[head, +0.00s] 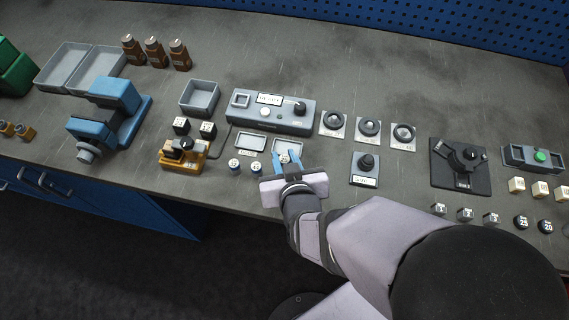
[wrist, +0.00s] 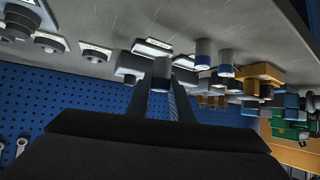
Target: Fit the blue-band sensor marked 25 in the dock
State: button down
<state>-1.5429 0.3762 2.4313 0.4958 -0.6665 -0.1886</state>
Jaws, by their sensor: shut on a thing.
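My gripper (head: 286,160) is shut on a small sensor (head: 285,158) with a pale top, held above a flat label plate near the bench's front edge. In the wrist view the held sensor (wrist: 162,68) shows a dark blue band between the two fingers (wrist: 162,92). Its number is not readable. Two more blue-band sensors, one (head: 233,165) and another (head: 257,168), stand just left of my gripper; they also show in the wrist view. Behind them is a grey console (head: 270,122) with a square recess, a label and knobs. I cannot tell which fixture is the dock.
An orange fixture (head: 180,159) with black parts stands to the left, beside a grey tray (head: 199,112). Several dial plates (head: 368,146) and a small knob box (head: 364,181) lie to the right. A black lever plate (head: 445,181) is farther right. The bench behind the console is clear.

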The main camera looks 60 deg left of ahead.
aim_at(283, 157)
notch_tip(283, 157, up, 5)
jog(key=shift+r, duration=0.1)
jog(key=shift+a+r+p, duration=0.1)
jog(key=shift+a+p, duration=0.1)
jog(key=shift+p, duration=0.1)
jog(key=s+a+r+n+g+p, duration=0.1)
jog(key=a+r+n+g+p, duration=0.15)
jog(key=a, duration=0.55)
jog(key=s+a+r+n+g+p, duration=0.15)
jog(key=a+p, duration=0.25)
jog(key=a, duration=0.4)
jog(key=w+a+f+n+g+p, duration=0.1)
jog(key=w+a+f+n+p, duration=0.1)
jog(key=a+p, duration=0.3)
jog(key=shift+w+a+f+g+y+p, duration=0.35)
jog(key=shift+w+a, duration=0.5)
jog(key=shift+a, duration=0.35)
jog(key=shift+f, duration=0.1)
notch_tip(283, 157, down, 4)
jog(key=b, duration=0.4)
jog(key=shift+r+b, duration=0.2)
jog(key=shift+b, duration=0.15)
jog(key=shift+f+b, duration=0.4)
jog(key=shift+f, duration=0.35)
